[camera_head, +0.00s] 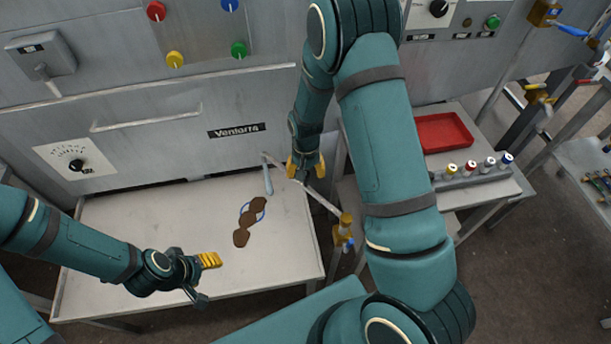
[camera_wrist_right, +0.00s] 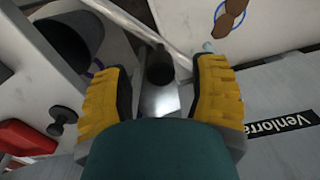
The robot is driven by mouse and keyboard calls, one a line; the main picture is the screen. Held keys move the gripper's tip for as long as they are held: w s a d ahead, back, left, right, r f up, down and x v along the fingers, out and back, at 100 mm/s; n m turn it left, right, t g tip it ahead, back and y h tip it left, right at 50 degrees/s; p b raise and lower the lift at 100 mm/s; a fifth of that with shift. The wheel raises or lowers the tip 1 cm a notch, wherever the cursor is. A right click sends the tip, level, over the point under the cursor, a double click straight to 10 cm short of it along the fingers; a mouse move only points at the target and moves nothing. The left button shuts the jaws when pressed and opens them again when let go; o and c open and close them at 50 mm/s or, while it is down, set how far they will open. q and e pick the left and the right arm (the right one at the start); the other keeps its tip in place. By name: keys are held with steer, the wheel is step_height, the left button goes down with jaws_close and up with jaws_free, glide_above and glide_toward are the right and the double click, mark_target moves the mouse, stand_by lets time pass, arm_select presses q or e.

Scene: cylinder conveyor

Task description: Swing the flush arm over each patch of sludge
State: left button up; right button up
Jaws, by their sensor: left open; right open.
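The flush arm (camera_head: 318,198) is a thin pale pipe on a brass pivot (camera_head: 345,230) at the table's right edge. A pale blue spout or jet (camera_head: 267,180) hangs at its far end. Brown sludge patches (camera_head: 241,237) lie overlapping on the table, a blue ring (camera_head: 263,214) around part of them. My right gripper (camera_head: 306,168) is open above the pipe. In the right wrist view a dark round knob (camera_wrist_right: 159,66) lies between its spread yellow fingers; contact is unclear. My left gripper (camera_head: 208,260) is over the table's front left, apart from the sludge.
The pale table (camera_head: 140,220) is mostly bare left of the sludge. A grey cabinet front (camera_head: 110,150) rises behind it. To the right, a side table holds a red tray (camera_head: 445,133) and a rack (camera_head: 470,177) with several coloured caps. My right arm hides part of the middle.

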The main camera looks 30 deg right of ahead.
steer(key=shift+f, duration=1.05)
jaws_close()
steer(key=a+n, duration=0.1)
steer(key=s+a+n, duration=0.1)
steer(key=a, duration=0.1)
steer(key=shift+s+b, duration=0.2)
steer(key=shift+b, duration=0.1)
jaws_free()
